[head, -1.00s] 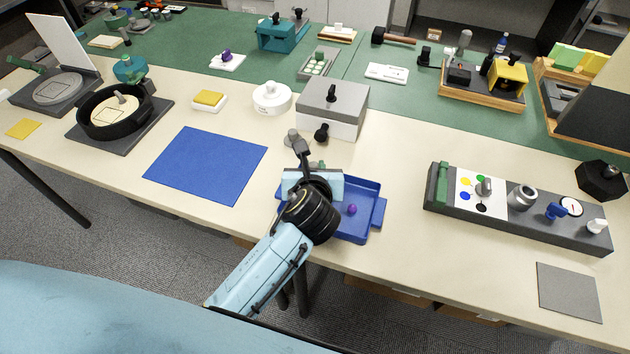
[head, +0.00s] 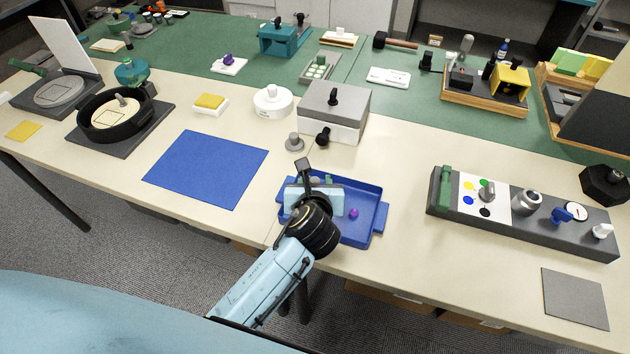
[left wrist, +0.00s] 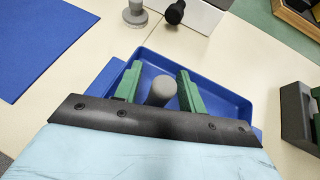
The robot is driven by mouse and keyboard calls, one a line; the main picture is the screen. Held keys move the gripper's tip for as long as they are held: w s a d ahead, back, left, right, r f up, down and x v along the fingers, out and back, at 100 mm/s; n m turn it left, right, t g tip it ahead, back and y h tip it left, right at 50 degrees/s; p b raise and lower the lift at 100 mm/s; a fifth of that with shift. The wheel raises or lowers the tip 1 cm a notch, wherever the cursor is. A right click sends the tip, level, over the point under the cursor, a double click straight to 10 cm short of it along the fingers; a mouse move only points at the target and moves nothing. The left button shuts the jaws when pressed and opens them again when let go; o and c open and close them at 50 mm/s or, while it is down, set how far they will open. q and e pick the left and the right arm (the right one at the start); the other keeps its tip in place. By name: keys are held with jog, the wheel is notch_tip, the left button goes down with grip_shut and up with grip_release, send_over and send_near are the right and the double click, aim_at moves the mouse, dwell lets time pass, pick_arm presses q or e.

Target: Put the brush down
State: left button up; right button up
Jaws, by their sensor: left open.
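My left gripper (head: 316,181) is over the left part of the blue tray (head: 372,189). In the left wrist view its two green fingers (left wrist: 158,82) are apart, above the tray (left wrist: 226,94). A grey round-topped piece (left wrist: 161,91) shows between the fingers, with a gap on each side. It may be the brush's handle; its lower end is hidden by the gripper, so I cannot tell what it rests on. A purple stone (head: 353,213) lies in the tray, right of the gripper. My right gripper is not in view.
A grey knobbed piece (head: 294,142) and a black knob (head: 323,136) are just behind the tray, by a grey-lidded white box (head: 350,122). A blue mat (head: 205,168) lies bare to the left.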

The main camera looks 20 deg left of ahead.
pick_arm(q)
jog(key=shift+s+r, duration=0.1)
jog(key=shift+r, duration=0.15)
jog(key=p+v, duration=0.2)
jog(key=v, duration=0.9)
jog(key=shift+s+r, duration=0.15)
jog(key=shift+s, duration=0.15)
